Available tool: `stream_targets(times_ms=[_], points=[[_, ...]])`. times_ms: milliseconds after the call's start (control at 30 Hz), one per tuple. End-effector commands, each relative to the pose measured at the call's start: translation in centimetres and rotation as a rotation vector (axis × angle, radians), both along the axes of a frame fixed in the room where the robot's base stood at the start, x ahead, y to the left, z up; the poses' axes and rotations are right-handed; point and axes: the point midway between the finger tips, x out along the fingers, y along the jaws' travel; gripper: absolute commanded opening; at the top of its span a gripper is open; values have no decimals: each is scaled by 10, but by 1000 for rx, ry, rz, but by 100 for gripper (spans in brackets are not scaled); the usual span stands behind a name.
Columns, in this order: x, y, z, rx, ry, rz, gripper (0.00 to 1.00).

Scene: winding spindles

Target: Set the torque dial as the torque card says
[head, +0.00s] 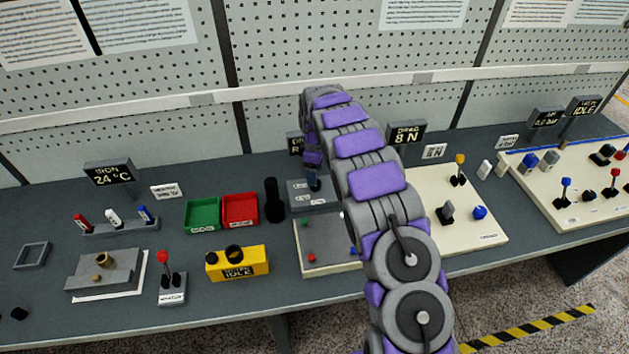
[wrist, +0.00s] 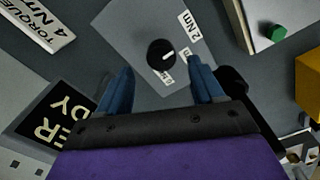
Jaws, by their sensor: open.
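The torque dial (wrist: 160,53) is a round black knob with a white pointer line, on a grey plate (wrist: 125,30). Its pointer points to the right in the wrist view. Small white labels stand around it; one (wrist: 188,22) shows a 2, and the others are too small or partly covered to read. In the head view my gripper (head: 313,182) hangs over the grey unit (head: 298,192).
A dark display (wrist: 50,120) reading partly "ER" and "DY" stands close at the lower left of the wrist view. In the head view, a black cylinder (head: 273,201), a red bin (head: 240,224), a green bin (head: 188,228) and a yellow box (head: 256,268) stand left of my gripper.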

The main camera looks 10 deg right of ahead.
Motion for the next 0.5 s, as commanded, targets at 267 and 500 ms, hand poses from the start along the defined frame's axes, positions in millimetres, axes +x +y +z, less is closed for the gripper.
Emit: stream_targets(times_ms=[267,500], points=[[0,2,-34,-3,-1,0,67],[0,2,-40,-3,-1,0,67]])
